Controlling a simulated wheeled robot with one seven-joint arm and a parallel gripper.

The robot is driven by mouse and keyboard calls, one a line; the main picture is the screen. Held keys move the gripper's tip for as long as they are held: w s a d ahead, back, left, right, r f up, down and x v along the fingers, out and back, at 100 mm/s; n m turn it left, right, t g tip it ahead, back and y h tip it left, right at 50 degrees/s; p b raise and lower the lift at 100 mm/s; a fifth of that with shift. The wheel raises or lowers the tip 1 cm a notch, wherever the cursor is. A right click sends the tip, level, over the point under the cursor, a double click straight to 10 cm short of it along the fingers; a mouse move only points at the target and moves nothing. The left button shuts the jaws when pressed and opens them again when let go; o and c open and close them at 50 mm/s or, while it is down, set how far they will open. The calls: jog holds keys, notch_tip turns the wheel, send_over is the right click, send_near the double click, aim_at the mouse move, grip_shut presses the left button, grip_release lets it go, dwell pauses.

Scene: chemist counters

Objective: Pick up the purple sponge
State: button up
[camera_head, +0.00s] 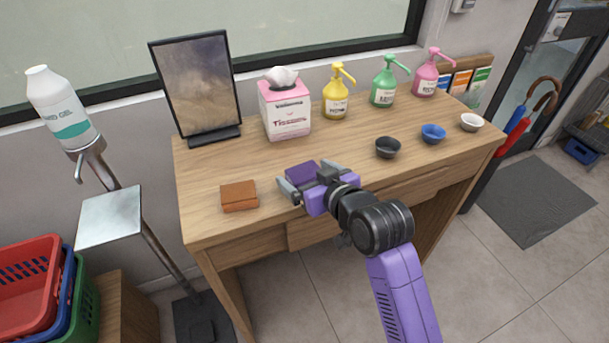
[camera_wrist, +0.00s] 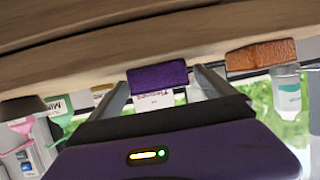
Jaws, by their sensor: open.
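The purple sponge (camera_head: 301,172) is a small block on the wooden counter, near its front edge. In the wrist view, which is upside down, the sponge (camera_wrist: 157,76) shows between the tips of my gripper (camera_wrist: 160,84). In the head view my gripper (camera_head: 306,179) is low over the counter's front edge, with one finger on each side of the sponge. The jaws are open, and a gap shows between the sponge and the right finger in the wrist view. My gripper hides the sponge's near right part in the head view.
An orange-brown sponge (camera_head: 239,196) lies to the left on the counter (camera_head: 225,160). Behind are a framed picture (camera_head: 199,85), a tissue box (camera_head: 285,108) and pump bottles (camera_head: 335,98).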

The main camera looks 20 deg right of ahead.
aim_at(307, 174)
jog(key=c, duration=1.4)
jog(key=shift+r, duration=0.1)
notch_tip(307, 174, up, 20)
jog(key=p, duration=0.1)
jog(key=shift+p, duration=0.3)
